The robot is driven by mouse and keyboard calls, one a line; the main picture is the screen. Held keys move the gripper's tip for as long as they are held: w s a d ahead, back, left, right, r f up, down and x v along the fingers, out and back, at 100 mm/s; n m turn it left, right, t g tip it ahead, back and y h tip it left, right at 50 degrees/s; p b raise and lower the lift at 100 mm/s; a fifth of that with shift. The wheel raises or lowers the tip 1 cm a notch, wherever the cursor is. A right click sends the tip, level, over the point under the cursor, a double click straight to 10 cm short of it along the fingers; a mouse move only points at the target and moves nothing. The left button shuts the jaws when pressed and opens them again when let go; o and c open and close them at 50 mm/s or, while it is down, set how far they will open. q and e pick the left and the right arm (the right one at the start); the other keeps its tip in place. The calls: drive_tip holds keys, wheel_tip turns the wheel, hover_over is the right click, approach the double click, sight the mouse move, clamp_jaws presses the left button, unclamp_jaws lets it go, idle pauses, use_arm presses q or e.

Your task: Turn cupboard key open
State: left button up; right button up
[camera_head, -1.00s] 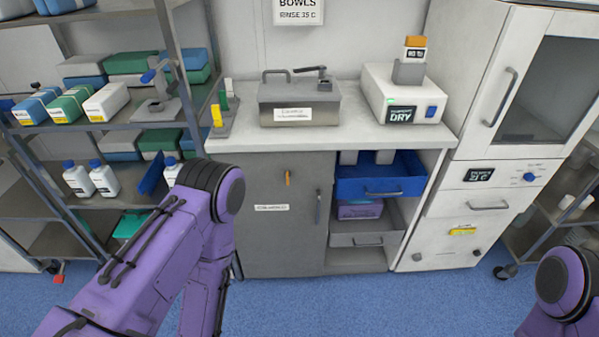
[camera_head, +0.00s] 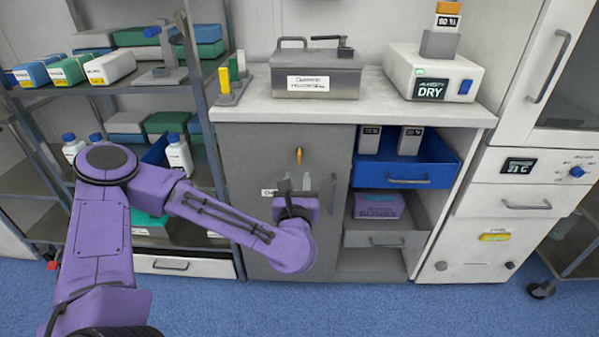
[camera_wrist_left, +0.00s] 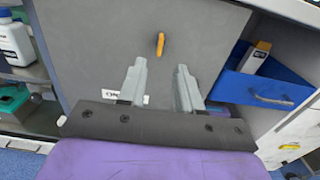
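The cupboard key (camera_head: 299,155) is a small orange piece, upright on the grey cupboard door (camera_head: 250,150). It also shows in the left wrist view (camera_wrist_left: 160,44), beyond and between the fingertips. My left gripper (camera_head: 295,182) is in front of the door, just below the key and apart from it. In the left wrist view its two grey fingers (camera_wrist_left: 160,75) are spread with nothing between them. The gripper partly covers the white door label (camera_head: 269,193). The door looks shut, with its handle (camera_head: 333,193) on the right side. My right gripper does not show.
Right of the door, a blue drawer (camera_head: 408,178) sticks out of an open bay. A grey metal box (camera_head: 315,75) and a dryer unit (camera_head: 433,72) stand on the counter above. A shelf rack (camera_head: 75,90) with bottles and boxes stands left.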

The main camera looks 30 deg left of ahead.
sight(299, 158)
use_arm(q)
drive_tip(key=p+x, duration=0.1)
drive_tip(key=x, duration=0.9)
drive_tip(key=shift+c, duration=0.3)
clamp_jaws()
